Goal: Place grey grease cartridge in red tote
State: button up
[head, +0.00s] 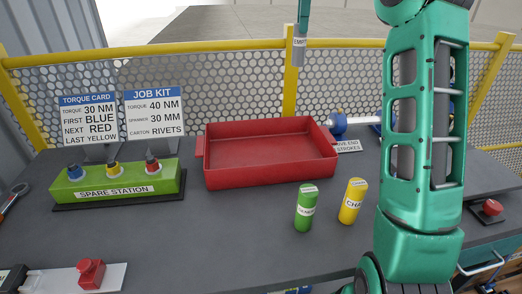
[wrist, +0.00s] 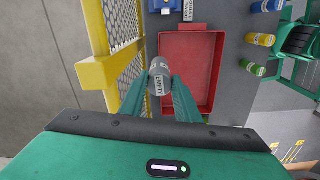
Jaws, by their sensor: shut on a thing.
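The grey grease cartridge (head: 298,51), labelled EMPTY, hangs upright from my gripper (head: 303,24) at the top of the head view. In the wrist view the grey cartridge (wrist: 160,82) sits between the two teal fingers of my gripper (wrist: 159,88), which are shut on it. The red tote (head: 275,173) stands on the dark bench and looks empty. In the wrist view the cartridge overlaps the left edge of the red tote (wrist: 192,75), on its fence side. It is held up in the air, clear of the tote.
Green (head: 306,208) and yellow (head: 352,201) cartridges stand in front of the tote. A green spare station (head: 117,184) and two sign cards are at left. A blue object (head: 338,123) stands behind the tote's right end. A yellow-railed mesh fence (head: 220,85) runs behind the bench.

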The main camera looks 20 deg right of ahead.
jog(key=shift+s+d, duration=0.15)
jog(key=shift+d, duration=0.45)
jog(key=s+a+f, duration=0.2)
jog(key=s+a, duration=0.2)
jog(key=a, duration=0.5)
jog(key=s+a+f+m, duration=0.1)
jog(key=s+a+f, duration=0.5)
jog(key=s, duration=0.3)
jog(key=s+a+f, duration=0.5)
jog(key=s, duration=0.4)
jog(key=w+d+f, duration=0.4)
jog(key=w+f, duration=0.6)
jog(key=f, duration=0.1)
jog(key=shift+w+d+f, duration=0.2)
jog(key=shift+d, duration=0.2)
jog(key=o, duration=1.1)
jog(key=shift+f, duration=0.1)
